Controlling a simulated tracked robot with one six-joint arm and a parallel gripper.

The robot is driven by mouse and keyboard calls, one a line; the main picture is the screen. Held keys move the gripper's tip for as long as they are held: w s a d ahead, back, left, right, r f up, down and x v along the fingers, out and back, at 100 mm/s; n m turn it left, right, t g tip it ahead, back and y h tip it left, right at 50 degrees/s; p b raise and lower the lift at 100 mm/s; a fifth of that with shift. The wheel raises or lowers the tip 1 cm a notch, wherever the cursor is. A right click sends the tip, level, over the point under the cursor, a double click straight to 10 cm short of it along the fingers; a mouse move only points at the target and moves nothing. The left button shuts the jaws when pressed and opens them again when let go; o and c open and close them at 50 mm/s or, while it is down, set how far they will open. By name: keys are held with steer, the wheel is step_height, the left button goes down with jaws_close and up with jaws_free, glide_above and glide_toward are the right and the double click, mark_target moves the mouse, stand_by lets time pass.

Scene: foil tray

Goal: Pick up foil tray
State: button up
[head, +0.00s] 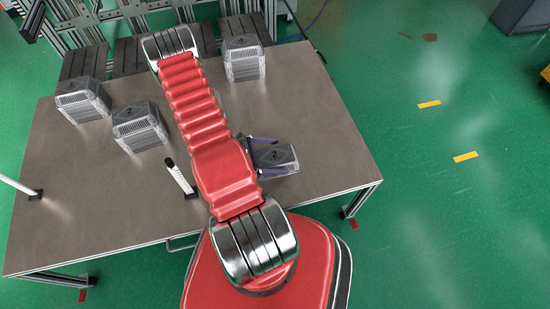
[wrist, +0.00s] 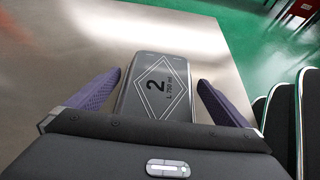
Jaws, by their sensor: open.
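A foil tray (head: 283,153) with a dark lid lies on the table near its right front corner. In the wrist view the foil tray (wrist: 163,78) shows a diamond mark with a "2" and "750 ml". My gripper (head: 287,154) is open, with its purple fingers on either side of the tray. In the wrist view my gripper (wrist: 160,80) has a gap between each finger and the tray. The near end of the tray is hidden behind the gripper body.
Stacks of similar trays stand on the table (head: 320,130) at left (head: 82,100), left of centre (head: 139,128) and back (head: 244,60). Two white posts stand on the table, one near my arm (head: 180,177) and one at the left edge (head: 18,186). The table right of the tray is clear.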

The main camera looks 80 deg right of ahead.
mark_target(275, 156)
steer(key=shift+c, duration=0.5)
steer(key=c, duration=0.8)
steer(key=shift+c, duration=0.2)
step_height(275, 156, up, 9)
steer(key=shift+r, duration=0.5)
steer(key=shift+c, duration=0.2)
